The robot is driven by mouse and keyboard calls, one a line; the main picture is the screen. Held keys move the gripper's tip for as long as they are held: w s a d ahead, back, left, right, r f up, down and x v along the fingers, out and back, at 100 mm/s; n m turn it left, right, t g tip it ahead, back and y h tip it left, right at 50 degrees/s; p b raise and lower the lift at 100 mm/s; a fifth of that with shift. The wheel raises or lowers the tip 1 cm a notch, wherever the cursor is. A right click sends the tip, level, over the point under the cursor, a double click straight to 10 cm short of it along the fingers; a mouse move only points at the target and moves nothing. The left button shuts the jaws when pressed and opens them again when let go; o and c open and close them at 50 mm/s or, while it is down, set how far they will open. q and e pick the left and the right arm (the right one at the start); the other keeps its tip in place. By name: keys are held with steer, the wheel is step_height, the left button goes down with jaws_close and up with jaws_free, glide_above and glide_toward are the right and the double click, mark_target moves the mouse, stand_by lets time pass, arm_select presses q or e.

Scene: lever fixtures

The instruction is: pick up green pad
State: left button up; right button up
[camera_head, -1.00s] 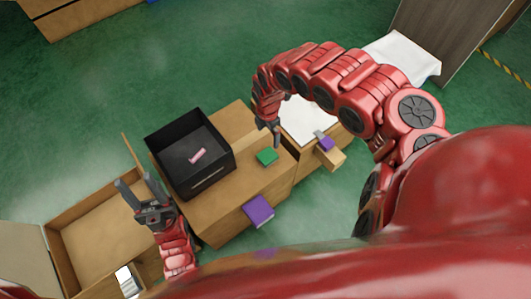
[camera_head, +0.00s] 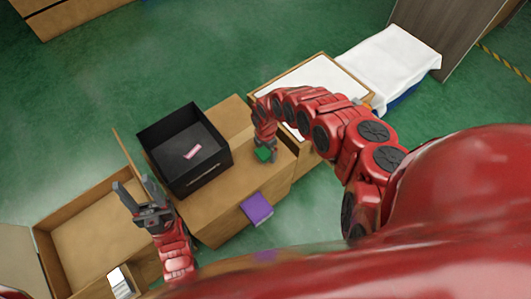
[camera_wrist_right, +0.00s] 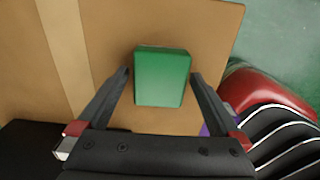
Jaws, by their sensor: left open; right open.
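The green pad (camera_head: 264,155) lies on top of a brown cardboard box (camera_head: 225,185). In the right wrist view the pad (camera_wrist_right: 162,77) is a green block lying flat on the cardboard. My right gripper (camera_wrist_right: 160,75) is open over the pad, with one finger on each side of it and a visible gap at each side. In the head view my right gripper (camera_head: 265,150) partly covers the pad. My left gripper (camera_head: 145,192) is open and empty, left of the cardboard box and in front of the black bin.
A black bin (camera_head: 165,135) with a pink item (camera_head: 192,152) inside stands on the box, left of the pad. A purple piece (camera_head: 257,208) is at the box's front edge. An open carton (camera_head: 95,235) is at the left. A white-topped box (camera_head: 335,73) is behind right.

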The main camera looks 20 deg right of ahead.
steer(key=shift+s+f, duration=0.1)
steer(key=shift+f, duration=0.1)
steer(key=c, duration=1.3)
steer(key=shift+o, duration=0.2)
steer(key=shift+r, duration=0.1)
